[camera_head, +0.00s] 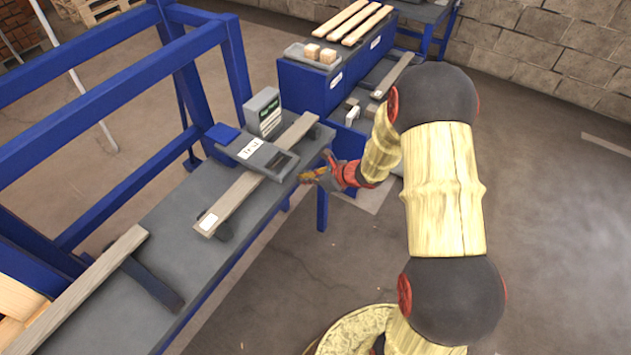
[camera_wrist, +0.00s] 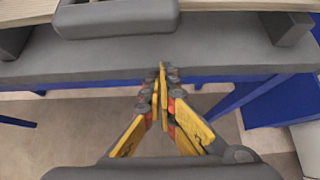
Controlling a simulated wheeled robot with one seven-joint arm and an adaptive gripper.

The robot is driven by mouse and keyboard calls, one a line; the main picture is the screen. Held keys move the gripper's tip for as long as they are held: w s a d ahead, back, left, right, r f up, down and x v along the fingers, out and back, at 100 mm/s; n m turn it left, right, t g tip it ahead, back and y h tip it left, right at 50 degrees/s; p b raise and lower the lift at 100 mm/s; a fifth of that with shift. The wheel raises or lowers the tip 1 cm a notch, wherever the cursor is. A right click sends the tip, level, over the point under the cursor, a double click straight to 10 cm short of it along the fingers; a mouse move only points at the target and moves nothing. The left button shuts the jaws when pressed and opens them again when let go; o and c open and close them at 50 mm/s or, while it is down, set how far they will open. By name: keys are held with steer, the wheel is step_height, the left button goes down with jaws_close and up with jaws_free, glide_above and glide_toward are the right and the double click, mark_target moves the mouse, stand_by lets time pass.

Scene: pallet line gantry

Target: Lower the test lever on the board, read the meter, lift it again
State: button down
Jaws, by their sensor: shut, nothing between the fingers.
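My gripper (camera_head: 306,178) is shut and empty, just off the bench's front edge near the unit's dark end. In the wrist view its fingertips (camera_wrist: 162,72) meet in front of the bench edge, below a rounded grey bar (camera_wrist: 120,18).
A small blue block (camera_head: 221,134) sits by the grey unit. Another board (camera_head: 90,280) lies at the bench's near left. Blue gantry posts (camera_head: 238,75) rise behind. A blue cabinet (camera_head: 315,85) holding a tray and slats stands beyond. The floor at right is clear.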

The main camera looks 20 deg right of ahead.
step_height(320, 180, up, 4)
steer(key=shift+d+r, duration=0.15)
steer(key=shift+r, duration=0.1)
stand_by(0.4)
